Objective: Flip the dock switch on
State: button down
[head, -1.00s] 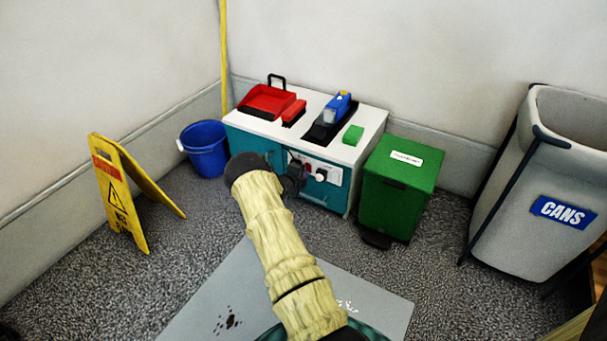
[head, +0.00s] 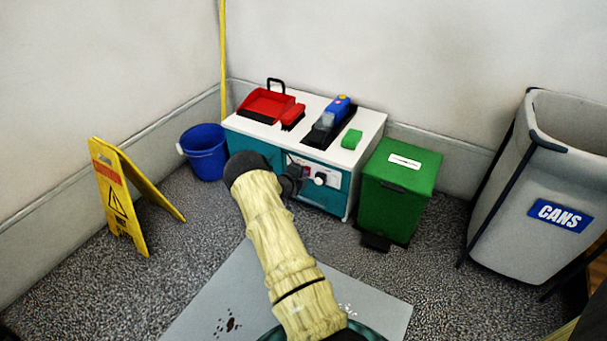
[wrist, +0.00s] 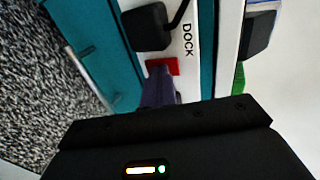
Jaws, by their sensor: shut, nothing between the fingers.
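The dock switch, a small red piece (wrist: 165,66), sits on a white panel marked DOCK in the wrist view. The white panel (head: 333,180) is on the front of the teal cabinet in the head view, partly hidden by my arm's end. My gripper (wrist: 158,88) is shut and empty, its dark purple fingers pointing at the red switch. The fingertips overlap the lower edge of the switch in the picture; I cannot tell whether they touch. In the head view my gripper (head: 292,180) is just left of the panel's pale knob (head: 320,179).
A black block with a cable (wrist: 145,27) sits beside the DOCK label. The teal cabinet's white top (head: 250,125) bears a red dustpan, red brush and green block. A green bin (head: 399,195) stands close right; a blue bucket (head: 205,152) stands left. A yellow floor sign (head: 122,200) is further left.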

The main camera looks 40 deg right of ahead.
jog(key=f+p+v, duration=0.1)
jog(key=p+v, duration=0.6)
jog(key=v, duration=0.7)
jog(key=shift+s+a, duration=0.2)
jog(key=shift+r, duration=0.1)
jog(key=s+a+r+n+t+y+p, duration=0.1)
jog(key=a+r+n+y+p, duration=0.35)
jog(key=a+r+n, duration=0.55)
jog(key=s+a+r+n+t+y+p, duration=0.1)
jog(key=a+r+n+y+p, duration=0.3)
jog(key=a+r, duration=0.6)
jog(key=s+a+r+n+g+y+p, duration=0.2)
jog(key=s+a+r+n, duration=0.1)
jog(key=s+r+n, duration=0.5)
jog(key=s+a+r+n+g+y+p, duration=0.1)
jog(key=s+a+r+n, duration=0.3)
jog(key=s+r+n, duration=0.5)
jog(key=s+g+p, duration=0.1)
jog(key=s, duration=0.5)
jog(key=shift+a+r+n+y, duration=0.2)
jog(key=shift+r+n+y, duration=0.1)
jog(key=shift+n+y, duration=0.1)
